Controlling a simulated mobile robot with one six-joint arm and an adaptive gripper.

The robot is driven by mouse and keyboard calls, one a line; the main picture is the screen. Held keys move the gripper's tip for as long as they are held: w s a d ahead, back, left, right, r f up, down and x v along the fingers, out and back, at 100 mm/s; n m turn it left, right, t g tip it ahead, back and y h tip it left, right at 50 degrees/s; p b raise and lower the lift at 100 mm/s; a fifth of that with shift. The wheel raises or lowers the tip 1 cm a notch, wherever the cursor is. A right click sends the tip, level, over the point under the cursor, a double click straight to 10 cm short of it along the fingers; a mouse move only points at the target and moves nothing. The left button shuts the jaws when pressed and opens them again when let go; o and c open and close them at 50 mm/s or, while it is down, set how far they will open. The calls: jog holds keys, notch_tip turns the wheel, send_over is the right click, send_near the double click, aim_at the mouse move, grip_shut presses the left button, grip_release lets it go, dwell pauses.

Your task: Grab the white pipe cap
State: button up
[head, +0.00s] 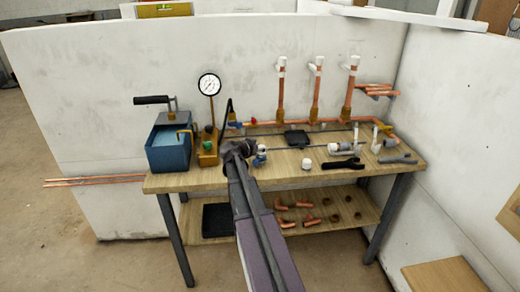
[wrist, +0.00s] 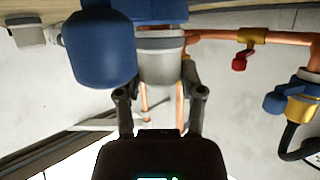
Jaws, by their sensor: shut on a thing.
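A small white cap-like piece (head: 307,163) sits on the workbench (head: 215,180), to the right of my gripper (head: 256,150) and apart from it. In the wrist view my gripper (wrist: 160,85) has a finger on each side of a pale grey round fitting with blue parts (wrist: 160,62), and is shut on it. This blue-and-white fitting also shows beside the gripper in the head view (head: 260,159). The exact contact of the fingertips is partly hidden.
A blue tank (head: 168,150) and a pressure gauge (head: 209,85) stand on the left. Copper pipes (head: 315,95) rise at the back. A black tool (head: 343,163) and grey fittings (head: 397,159) lie on the right. Copper elbows (head: 285,222) lie on the lower shelf.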

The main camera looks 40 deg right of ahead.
jog(key=shift+r+p, duration=1.35)
jog(key=shift+r, duration=0.05)
jog(key=s+a+r+p, duration=0.2)
jog(key=s+a, duration=0.8)
jog(key=s, duration=0.2)
jog(key=shift+a, duration=0.35)
